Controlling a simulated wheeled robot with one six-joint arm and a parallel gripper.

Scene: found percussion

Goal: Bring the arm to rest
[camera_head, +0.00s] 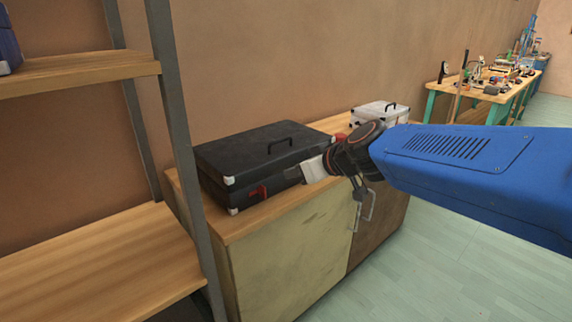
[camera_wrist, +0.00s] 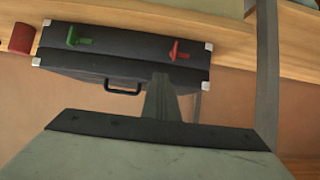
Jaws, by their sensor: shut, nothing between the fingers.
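My gripper (camera_head: 296,173) is shut and empty at the end of my blue arm, which reaches in from the right. In the head view its tip overlaps the right front part of a black case (camera_head: 240,152). I cannot tell whether it touches the case. In the wrist view the shut fingers (camera_wrist: 160,78) point toward the black case (camera_wrist: 125,68), which looks upside down there. The case lies flat with its lid down. It shows a green latch (camera_wrist: 79,37), a red latch (camera_wrist: 178,50) and a dark handle.
The case stands on a wooden-topped cabinet (camera_head: 285,262). A silver case (camera_head: 375,111) sits farther back on it. A wooden shelf unit (camera_head: 95,262) with grey posts stands at left. A cluttered workbench (camera_head: 490,92) is far right. A red object (camera_wrist: 22,38) lies beside the case.

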